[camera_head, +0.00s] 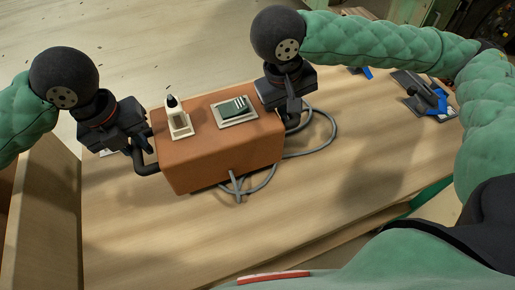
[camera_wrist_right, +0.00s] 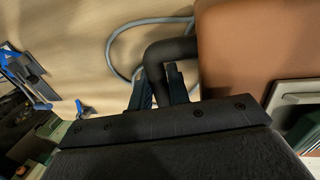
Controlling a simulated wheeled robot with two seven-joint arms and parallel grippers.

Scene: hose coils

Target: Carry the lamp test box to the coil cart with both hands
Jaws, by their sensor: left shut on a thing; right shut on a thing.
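The lamp test box (camera_head: 225,155) is an orange-brown block with a lamp socket and a switch on top. In the head view it is over the wooden table top (camera_head: 340,190); I cannot tell whether it touches it. My left gripper (camera_head: 140,150) is shut on the black handle at its left end. My right gripper (camera_head: 291,118) is shut on the handle at its right end. In the right wrist view the fingers (camera_wrist_right: 165,88) close around the black handle (camera_wrist_right: 172,50) beside the box (camera_wrist_right: 240,50). The coil cart cannot be clearly made out.
A grey cable (camera_head: 325,135) loops on the table beside and in front of the box. Black and blue tools (camera_head: 425,95) lie at the table's right side. A wooden panel (camera_head: 45,215) rises at the left edge. The table front is clear.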

